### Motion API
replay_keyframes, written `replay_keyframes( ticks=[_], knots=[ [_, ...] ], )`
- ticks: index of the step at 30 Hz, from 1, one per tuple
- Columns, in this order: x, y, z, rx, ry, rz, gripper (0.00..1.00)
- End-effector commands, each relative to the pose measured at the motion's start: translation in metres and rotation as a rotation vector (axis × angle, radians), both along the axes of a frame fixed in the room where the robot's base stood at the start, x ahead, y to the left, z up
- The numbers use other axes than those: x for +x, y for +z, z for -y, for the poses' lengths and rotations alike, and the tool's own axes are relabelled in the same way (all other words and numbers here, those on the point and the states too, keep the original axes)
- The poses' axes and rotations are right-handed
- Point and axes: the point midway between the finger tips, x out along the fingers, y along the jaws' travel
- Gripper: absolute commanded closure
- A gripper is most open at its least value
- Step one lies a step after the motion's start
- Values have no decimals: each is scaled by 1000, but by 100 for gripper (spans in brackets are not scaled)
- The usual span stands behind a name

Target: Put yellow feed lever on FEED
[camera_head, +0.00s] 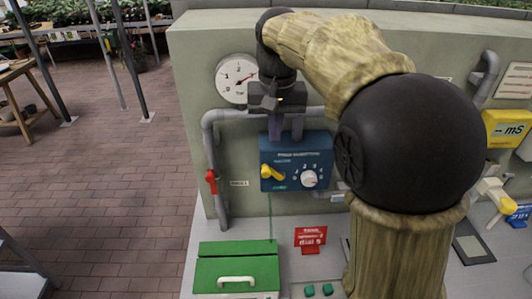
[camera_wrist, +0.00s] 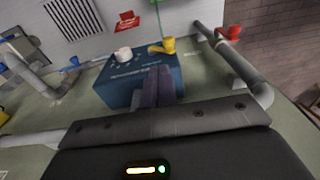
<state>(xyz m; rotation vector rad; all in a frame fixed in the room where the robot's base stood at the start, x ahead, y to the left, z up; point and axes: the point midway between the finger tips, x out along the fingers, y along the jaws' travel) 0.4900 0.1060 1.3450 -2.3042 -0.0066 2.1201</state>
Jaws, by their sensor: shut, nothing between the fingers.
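The yellow feed lever (camera_head: 271,173) is on the lower left of the front of a blue control box (camera_head: 312,149). Its handle slopes down to the right in the head view. In the wrist view the lever (camera_wrist: 163,46) shows just beyond my fingertips, on the blue box (camera_wrist: 122,84). My gripper (camera_head: 275,138) is above the box's top edge. Its purple fingers (camera_wrist: 158,70) are shut together and empty, apart from the lever. The markings around the lever, including FEED, are too small to read.
A white dial knob (camera_head: 309,178) is right of the lever. A grey pipe with a red valve handle (camera_head: 211,181) runs left of the box, and a pressure gauge (camera_head: 236,77) is above. A green lid with a white handle (camera_head: 237,281) and a red sign (camera_head: 310,238) are below.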

Motion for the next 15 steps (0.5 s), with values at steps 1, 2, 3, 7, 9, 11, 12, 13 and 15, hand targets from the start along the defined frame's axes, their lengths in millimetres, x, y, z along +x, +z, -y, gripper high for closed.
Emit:
replay_keyframes(
  ticks=[1, 2, 3, 7, 9, 11, 12, 13, 15],
  knots=[
    [1, 19, -8, -3, 7, -1, 100],
    [0, 26, -11, -5, 8, -5, 100],
    [0, 33, -15, -8, 8, -10, 100],
    [-2, 44, -19, -11, 7, -16, 100],
    [-3, 44, -19, -12, 7, -18, 100],
    [-3, 44, -19, -12, 7, -18, 100],
    [-2, 44, -19, -12, 7, -18, 100],
    [-2, 44, -19, -12, 7, -18, 100],
    [-2, 44, -19, -11, 7, -18, 100]
  ],
)
